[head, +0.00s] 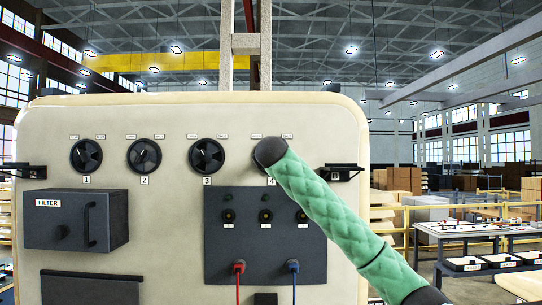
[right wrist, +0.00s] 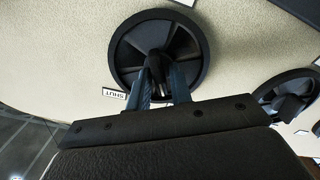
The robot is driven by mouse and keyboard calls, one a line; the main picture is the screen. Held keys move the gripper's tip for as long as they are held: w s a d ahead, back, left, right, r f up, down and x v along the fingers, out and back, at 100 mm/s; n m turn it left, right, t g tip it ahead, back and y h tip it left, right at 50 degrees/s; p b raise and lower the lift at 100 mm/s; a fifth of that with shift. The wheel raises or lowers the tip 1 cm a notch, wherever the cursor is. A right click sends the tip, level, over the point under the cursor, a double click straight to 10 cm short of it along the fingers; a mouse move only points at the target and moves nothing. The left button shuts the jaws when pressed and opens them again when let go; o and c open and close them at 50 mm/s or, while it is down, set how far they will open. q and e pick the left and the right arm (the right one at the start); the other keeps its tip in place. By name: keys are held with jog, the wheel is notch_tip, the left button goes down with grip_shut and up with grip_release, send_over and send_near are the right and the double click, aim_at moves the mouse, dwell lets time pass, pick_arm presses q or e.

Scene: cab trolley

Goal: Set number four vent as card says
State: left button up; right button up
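In the head view, a cream panel (head: 150,115) carries a row of round black vent dials, numbered 1 to 4. Vent four is hidden behind my right arm (head: 320,200); part of its number and small labels show around the arm. In the right wrist view, a black vent dial (right wrist: 158,30) with a raised centre grip fills the top middle, with a label reading SHUT (right wrist: 114,93) beside its rim. My right gripper's (right wrist: 160,78) two fingers reach to the centre grip, one on each side; whether they press on it is unclear. My left gripper is out of view. No readable card shows.
Vents one (head: 86,156), two (head: 144,156) and three (head: 207,156) sit left of my arm. Below are a protruding FILTER box (head: 60,220) and a dark socket panel (head: 222,262) with red and blue plugs. Dark brackets (head: 340,172) stick out at the panel's sides.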

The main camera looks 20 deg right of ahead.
grip_shut()
pick_arm(q)
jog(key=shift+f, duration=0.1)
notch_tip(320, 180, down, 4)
jog(key=b, duration=0.4)
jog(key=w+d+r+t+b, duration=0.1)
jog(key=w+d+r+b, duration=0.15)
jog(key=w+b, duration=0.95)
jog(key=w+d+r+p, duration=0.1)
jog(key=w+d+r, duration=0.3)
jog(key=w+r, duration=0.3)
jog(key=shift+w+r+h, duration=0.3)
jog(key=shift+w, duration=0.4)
pick_arm(e)
jog(key=shift+s+d+m, duration=0.1)
jog(key=shift+d+m, duration=0.05)
jog(key=shift+m, duration=2.9)
jog(key=shift+d+m, duration=0.15)
jog(key=shift+m, duration=2.9)
